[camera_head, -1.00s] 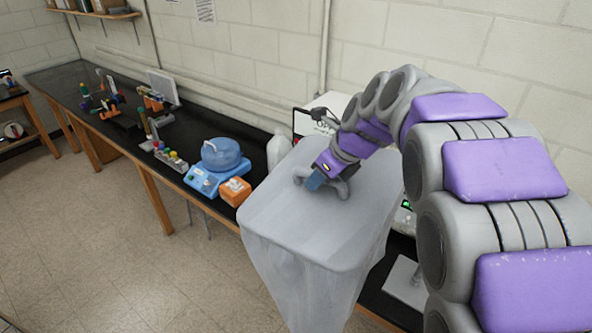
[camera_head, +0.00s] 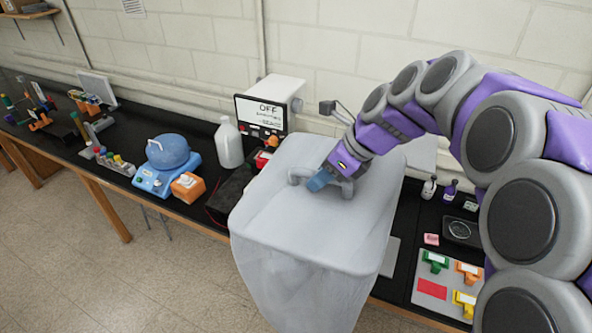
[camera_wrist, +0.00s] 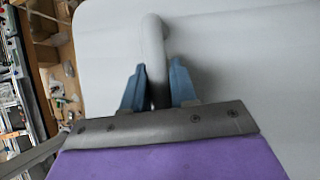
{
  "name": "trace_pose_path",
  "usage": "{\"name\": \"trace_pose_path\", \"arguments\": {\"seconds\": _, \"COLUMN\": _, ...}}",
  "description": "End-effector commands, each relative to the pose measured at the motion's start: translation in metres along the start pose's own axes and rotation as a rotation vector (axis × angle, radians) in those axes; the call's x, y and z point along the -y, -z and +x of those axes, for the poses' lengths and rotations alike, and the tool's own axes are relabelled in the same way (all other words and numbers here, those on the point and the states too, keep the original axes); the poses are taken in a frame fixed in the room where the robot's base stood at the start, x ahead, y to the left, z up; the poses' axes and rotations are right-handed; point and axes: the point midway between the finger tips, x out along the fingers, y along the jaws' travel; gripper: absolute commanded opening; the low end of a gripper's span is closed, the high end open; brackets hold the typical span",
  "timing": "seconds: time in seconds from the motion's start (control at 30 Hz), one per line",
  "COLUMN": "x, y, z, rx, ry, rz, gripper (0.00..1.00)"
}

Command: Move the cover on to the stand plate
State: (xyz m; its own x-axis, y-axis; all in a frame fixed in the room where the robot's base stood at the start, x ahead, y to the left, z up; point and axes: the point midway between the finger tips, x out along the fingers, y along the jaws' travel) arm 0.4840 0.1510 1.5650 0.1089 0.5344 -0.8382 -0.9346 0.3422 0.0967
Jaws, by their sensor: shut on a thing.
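The cover (camera_head: 285,235) is a large, translucent grey-white box with a flat top and a curved handle (camera_head: 300,175). My gripper (camera_head: 318,183) is shut on the handle and holds the cover in front of the bench. In the wrist view, the blue fingers of my gripper (camera_wrist: 158,88) close on both sides of the handle (camera_wrist: 153,50), above the cover's pale top (camera_wrist: 240,50). The cover hides part of the bench behind it. I cannot make out the stand plate for certain; a grey plate edge (camera_head: 390,257) shows just right of the cover.
The black bench (camera_head: 110,150) runs along the wall. Left of the cover stand a white bottle (camera_head: 229,145), an instrument marked OFF (camera_head: 268,112), a blue device (camera_head: 166,155) and an orange block (camera_head: 187,187). A board with coloured clips (camera_head: 448,285) and small bottles (camera_head: 429,188) are at right.

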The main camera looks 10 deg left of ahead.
Motion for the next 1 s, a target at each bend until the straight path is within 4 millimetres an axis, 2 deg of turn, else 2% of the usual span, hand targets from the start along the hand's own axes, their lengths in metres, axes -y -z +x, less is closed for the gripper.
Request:
{"name": "trace_pose_path", "arguments": {"seconds": 0.37, "x": -0.004, "y": 0.029, "z": -0.018, "rx": 0.016, "ry": -0.032, "rz": 0.023, "gripper": 0.00}}
{"name": "trace_pose_path", "arguments": {"seconds": 0.8, "x": 0.004, "y": 0.086, "z": -0.053, "rx": 0.056, "ry": -0.071, "rz": 0.051, "gripper": 0.00}}
{"name": "trace_pose_path", "arguments": {"seconds": 1.0, "x": 0.004, "y": 0.103, "z": -0.065, "rx": 0.067, "ry": -0.089, "rz": 0.062, "gripper": 0.00}}
